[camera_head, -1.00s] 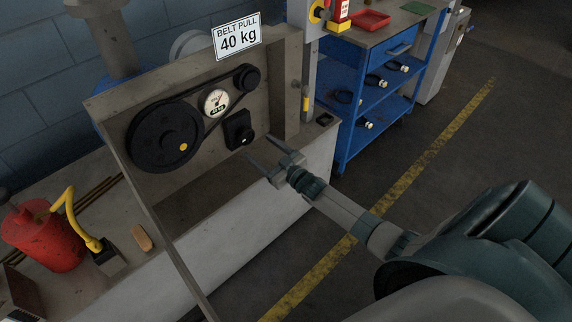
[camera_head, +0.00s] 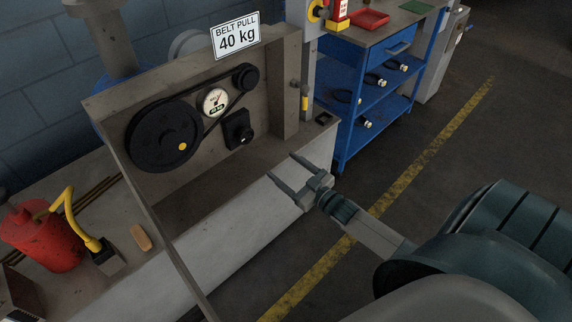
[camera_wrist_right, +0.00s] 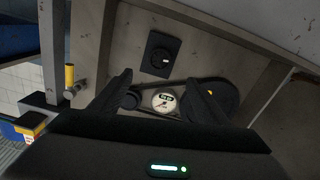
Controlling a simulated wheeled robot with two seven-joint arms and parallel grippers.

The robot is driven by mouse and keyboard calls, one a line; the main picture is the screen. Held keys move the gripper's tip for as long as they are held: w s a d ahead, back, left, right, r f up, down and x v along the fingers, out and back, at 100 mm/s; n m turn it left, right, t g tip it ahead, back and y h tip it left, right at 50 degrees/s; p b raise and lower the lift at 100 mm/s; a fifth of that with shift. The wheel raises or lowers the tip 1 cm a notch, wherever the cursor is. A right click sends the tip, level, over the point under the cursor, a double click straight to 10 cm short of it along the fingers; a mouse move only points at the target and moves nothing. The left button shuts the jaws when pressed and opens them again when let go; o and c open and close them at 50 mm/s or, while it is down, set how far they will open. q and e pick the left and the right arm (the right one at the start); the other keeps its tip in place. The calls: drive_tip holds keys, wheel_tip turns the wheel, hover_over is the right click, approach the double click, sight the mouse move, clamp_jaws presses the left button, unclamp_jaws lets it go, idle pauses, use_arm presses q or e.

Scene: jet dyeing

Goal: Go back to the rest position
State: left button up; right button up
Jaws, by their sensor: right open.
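My right gripper (camera_head: 283,177) is open and empty, in front of the belt box and apart from it, above the box's front ledge edge. Its two fingers also show in the right wrist view (camera_wrist_right: 160,92), spread, with the gauge and pulleys beyond them. The belt box holds a large black pulley (camera_head: 163,136), a small pulley (camera_head: 246,77), a belt, a round gauge (camera_head: 215,102) and a black knob block (camera_head: 238,128). The knob block also shows in the wrist view (camera_wrist_right: 160,54). My left gripper is not in view.
A sign reading "BELT PULL 40 kg" (camera_head: 237,36) stands on the box. A red can (camera_head: 42,236) with a yellow spout sits at lower left. A blue shelf cart (camera_head: 343,137) stands at the back. Dark floor with a yellow line (camera_head: 408,181) is clear at right.

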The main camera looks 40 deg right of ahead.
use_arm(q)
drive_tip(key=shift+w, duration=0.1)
use_arm(e)
drive_tip(key=s+a+f+m+g+h+p, duration=0.1)
drive_tip(key=s+a+f+g, duration=0.25)
drive_tip(key=s+f, duration=0.45)
drive_tip(key=s+a+f+g+h+p, duration=0.15)
drive_tip(key=s+a+f, duration=0.3)
drive_tip(key=f, duration=0.75)
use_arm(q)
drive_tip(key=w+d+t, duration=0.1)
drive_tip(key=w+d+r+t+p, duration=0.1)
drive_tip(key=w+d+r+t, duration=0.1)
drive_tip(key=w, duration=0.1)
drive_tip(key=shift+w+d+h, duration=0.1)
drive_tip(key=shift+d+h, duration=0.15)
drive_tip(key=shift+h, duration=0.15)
use_arm(e)
drive_tip(key=s+a+f+g, duration=0.3)
drive_tip(key=s+a+f, duration=0.3)
drive_tip(key=s, duration=0.3)
drive_tip(key=s+a+f+g+y, duration=0.1)
drive_tip(key=s+a+f+g, duration=0.3)
drive_tip(key=s+a+f, duration=0.3)
drive_tip(key=s+f, duration=0.1)
drive_tip(key=s, duration=0.2)
drive_tip(key=shift+r, duration=0.1)
drive_tip(key=shift+s, duration=0.1)
